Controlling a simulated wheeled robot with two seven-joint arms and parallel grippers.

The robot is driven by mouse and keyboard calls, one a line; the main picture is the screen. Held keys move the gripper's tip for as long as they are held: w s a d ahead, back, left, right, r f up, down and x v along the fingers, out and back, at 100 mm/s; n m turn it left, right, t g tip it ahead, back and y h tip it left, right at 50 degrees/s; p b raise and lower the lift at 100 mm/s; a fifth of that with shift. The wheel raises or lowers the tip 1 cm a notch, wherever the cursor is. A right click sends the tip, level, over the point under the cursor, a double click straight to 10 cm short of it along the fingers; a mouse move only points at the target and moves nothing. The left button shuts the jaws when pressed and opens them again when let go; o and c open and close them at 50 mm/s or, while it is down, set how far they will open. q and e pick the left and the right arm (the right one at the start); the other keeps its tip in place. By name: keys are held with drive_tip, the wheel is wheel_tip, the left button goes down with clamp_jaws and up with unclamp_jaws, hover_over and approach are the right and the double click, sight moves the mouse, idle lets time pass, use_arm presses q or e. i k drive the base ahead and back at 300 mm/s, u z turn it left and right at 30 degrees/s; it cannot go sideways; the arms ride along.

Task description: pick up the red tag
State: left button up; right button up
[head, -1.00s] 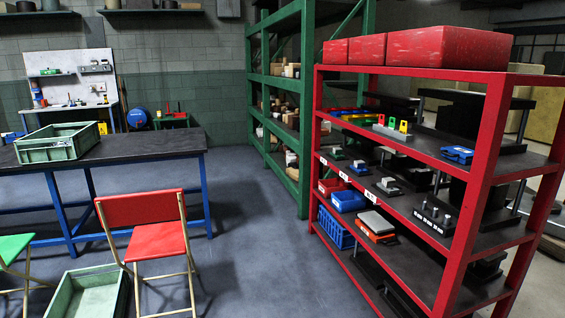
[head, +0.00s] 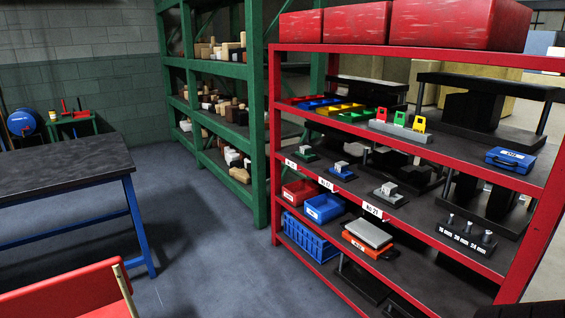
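The red tag (head: 381,114) stands upright at the left end of a light grey holder (head: 399,131) on the upper shelf of the red rack. A green tag (head: 400,118) and a yellow tag (head: 419,124) stand to its right in the same holder. The red tag is small in view, and nothing hides its front.
The red rack (head: 400,158) fills the right side. A tray of coloured compartments (head: 335,107) lies left of the holder, a blue case (head: 510,159) to its right. Open floor (head: 205,255) lies between.

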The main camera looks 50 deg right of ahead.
sight(380, 118)
drive_tip(key=z, duration=0.55)
drive_tip(key=i, duration=1.4)
drive_tip(key=z, duration=1.5)
drive_tip(key=i, duration=0.35)
drive_tip(key=z, duration=0.45)
